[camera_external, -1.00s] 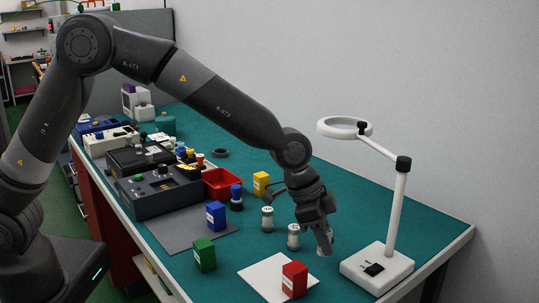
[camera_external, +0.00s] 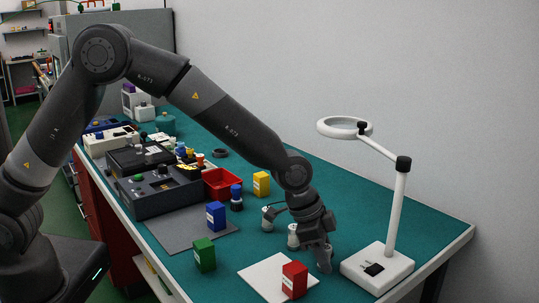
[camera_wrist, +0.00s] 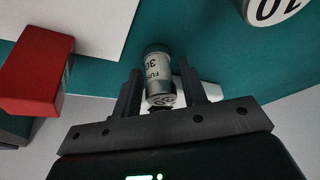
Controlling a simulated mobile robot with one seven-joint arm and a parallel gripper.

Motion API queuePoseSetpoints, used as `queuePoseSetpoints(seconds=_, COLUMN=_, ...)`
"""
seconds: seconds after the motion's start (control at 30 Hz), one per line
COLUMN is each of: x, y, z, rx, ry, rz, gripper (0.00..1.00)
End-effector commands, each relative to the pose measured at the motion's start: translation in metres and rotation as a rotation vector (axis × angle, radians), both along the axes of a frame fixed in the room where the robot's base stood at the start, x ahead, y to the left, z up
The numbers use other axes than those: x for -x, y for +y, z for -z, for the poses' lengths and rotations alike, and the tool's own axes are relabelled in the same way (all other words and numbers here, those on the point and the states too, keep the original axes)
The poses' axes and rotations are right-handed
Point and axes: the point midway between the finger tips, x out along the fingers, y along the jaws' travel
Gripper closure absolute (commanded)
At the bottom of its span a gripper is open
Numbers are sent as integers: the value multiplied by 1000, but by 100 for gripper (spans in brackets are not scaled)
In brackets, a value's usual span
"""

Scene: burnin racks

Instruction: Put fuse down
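My gripper (camera_wrist: 160,82) points down over the green bench in the wrist view. A small pale-and-grey cylindrical fuse (camera_wrist: 158,72), with part of a label and "30" showing, sits between the two fingers. The fingers are close on both sides of it, and the grip looks shut on it. In the external view my gripper (camera_external: 324,262) is low near the bench surface, between the white sheet and the lamp base. The fuse is mostly hidden there by the fingers; contact with the bench is unclear.
Two other fuses (camera_external: 267,218) (camera_external: 292,236) stand just behind my gripper. A red block (camera_external: 294,280) stands on the white sheet (camera_external: 258,280) to the left. The magnifier lamp's white base (camera_external: 380,275) is close on the right. Green and blue blocks stand farther left.

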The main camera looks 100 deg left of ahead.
Motion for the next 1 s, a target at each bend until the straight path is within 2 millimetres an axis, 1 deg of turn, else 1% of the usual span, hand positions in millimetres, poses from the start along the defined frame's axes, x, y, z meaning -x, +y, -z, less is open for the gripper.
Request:
queuePoseSetpoints(seconds=0.03, x=0, y=0, z=0, rx=0, ry=0, rz=0, gripper=57)
queuePoseSetpoints(seconds=0.1, x=0, y=0, z=0, rx=0, ry=0, rz=0, gripper=52)
queuePoseSetpoints(seconds=0.33, x=0, y=0, z=-1, rx=0, ry=-1, rz=0, gripper=52)
queuePoseSetpoints(seconds=0.47, x=2, y=0, z=-10, rx=-1, ry=-3, rz=0, gripper=52)
queuePoseSetpoints(seconds=0.57, x=8, y=1, z=-24, rx=-2, ry=-3, rz=-1, gripper=52)
queuePoseSetpoints(seconds=0.8, x=27, y=2, z=-71, rx=-2, ry=-4, rz=-1, gripper=52)
queuePoseSetpoints(seconds=1.0, x=40, y=3, z=-101, rx=-1, ry=-2, rz=0, gripper=52)
